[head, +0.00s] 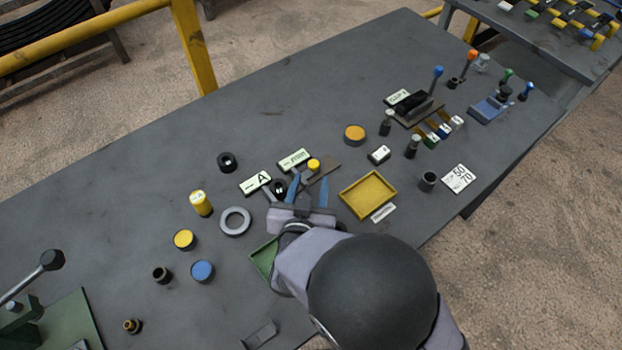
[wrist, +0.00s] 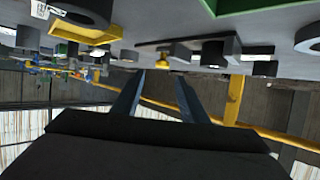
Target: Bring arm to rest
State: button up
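My gripper (head: 308,189) is over the middle of the grey table (head: 310,105), between the green tray and the label plates. Its two blue fingers stand apart, and nothing shows between them. In the wrist view the same two fingers (wrist: 158,92) are spread with a clear gap. That view appears upside down, with the table top along its upper edge. My arm reaches in from the bottom of the head view and hides part of the table and of the green tray (head: 262,257).
A yellow tray (head: 368,194) lies right of my gripper, a grey ring (head: 235,221) left of it. A yellow cylinder (head: 202,203) and blue disc (head: 202,271) stand further left. Levers and a blue block (head: 487,109) crowd the right end. The table's far left is mostly clear.

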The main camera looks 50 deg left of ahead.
dwell(0.4)
